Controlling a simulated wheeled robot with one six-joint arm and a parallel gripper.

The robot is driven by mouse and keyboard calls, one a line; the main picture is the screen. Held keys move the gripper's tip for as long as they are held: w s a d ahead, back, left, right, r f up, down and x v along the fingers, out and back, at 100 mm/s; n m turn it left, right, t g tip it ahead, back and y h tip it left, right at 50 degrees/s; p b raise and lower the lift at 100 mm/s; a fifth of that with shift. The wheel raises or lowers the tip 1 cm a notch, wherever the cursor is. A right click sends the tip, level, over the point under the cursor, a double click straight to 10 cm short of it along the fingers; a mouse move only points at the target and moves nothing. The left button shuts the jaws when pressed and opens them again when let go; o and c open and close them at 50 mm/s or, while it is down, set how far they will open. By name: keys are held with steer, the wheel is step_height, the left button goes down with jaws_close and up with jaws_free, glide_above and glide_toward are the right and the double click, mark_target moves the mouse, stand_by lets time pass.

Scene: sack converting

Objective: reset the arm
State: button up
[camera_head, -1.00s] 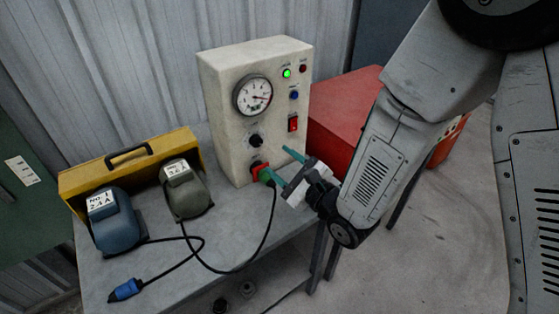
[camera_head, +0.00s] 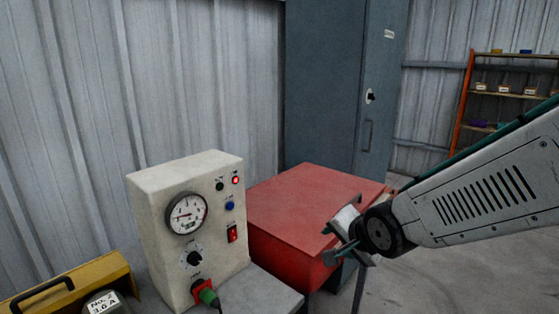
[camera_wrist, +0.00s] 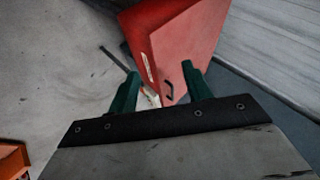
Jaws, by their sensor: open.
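My gripper (camera_head: 334,240) is held in the air in front of the red cabinet (camera_head: 312,205), right of the cream control box (camera_head: 160,215). Its two green fingers stand apart in the wrist view (camera_wrist: 160,84), with nothing held between them. The red cabinet also shows beyond the fingers in the wrist view (camera_wrist: 190,45). My arm reaches in from the right edge of the head view.
The control box has a gauge (camera_head: 187,214), a lit red lamp (camera_head: 236,180) and a red switch (camera_head: 232,234). A yellow case (camera_head: 75,282) is at lower left. A tall blue-grey locker (camera_head: 335,90) and an orange shelf rack (camera_head: 462,108) stand behind. Floor is open at right.

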steer(key=s+d+r+n+g+h, duration=0.1)
steer(key=s+d+r+n+g, duration=0.1)
steer(key=s, duration=0.6)
steer(key=s+d+r+n+g+h, duration=0.1)
steer(key=s+d+r+n+g, duration=0.1)
steer(key=s+d, duration=0.5)
steer(key=s+d+r+n+g+h, duration=0.1)
steer(key=s+d+r+n+g, duration=0.1)
steer(key=s, duration=0.8)
steer(key=d+n+g, duration=0.1)
steer(key=d+n, duration=0.1)
steer(key=shift+s+d+r+n+g, duration=0.15)
steer(key=shift+d+r+n+g, duration=0.15)
steer(key=shift+d+g, duration=0.1)
